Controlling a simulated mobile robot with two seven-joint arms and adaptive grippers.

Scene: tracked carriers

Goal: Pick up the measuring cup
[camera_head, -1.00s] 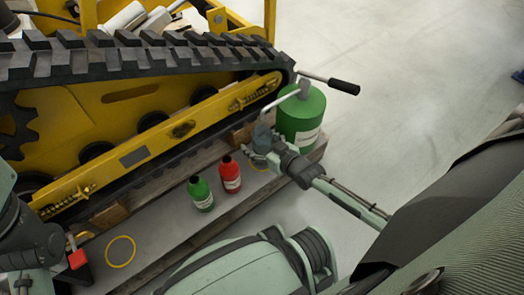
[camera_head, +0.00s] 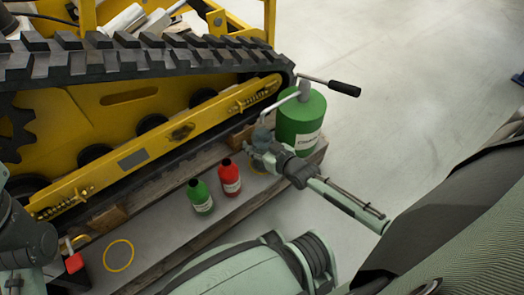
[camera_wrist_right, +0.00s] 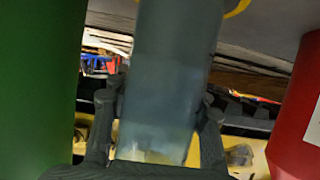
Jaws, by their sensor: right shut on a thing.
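The measuring cup (camera_wrist_right: 172,70) is a translucent blue-grey cylinder, upside down in the right wrist view, with pale contents at one end. My right gripper (camera_wrist_right: 160,118) is shut on its sides, one finger on each side. In the head view the cup (camera_head: 263,134) shows small and grey at the tip of my right gripper (camera_head: 261,146), between the red bottle and the green can. A yellow ring (camera_wrist_right: 238,8) on the board shows beside the cup; I cannot tell how far the cup is above the board. My left arm shows at the left edge, its gripper not clearly seen.
A red bottle (camera_head: 230,178) and a green bottle (camera_head: 201,199) stand left of the gripper. A large green can (camera_head: 301,118) with a crank handle (camera_head: 343,87) above it stands close on the right. The yellow tracked carrier (camera_head: 120,125) is behind. An empty yellow ring (camera_head: 118,256) marks the board.

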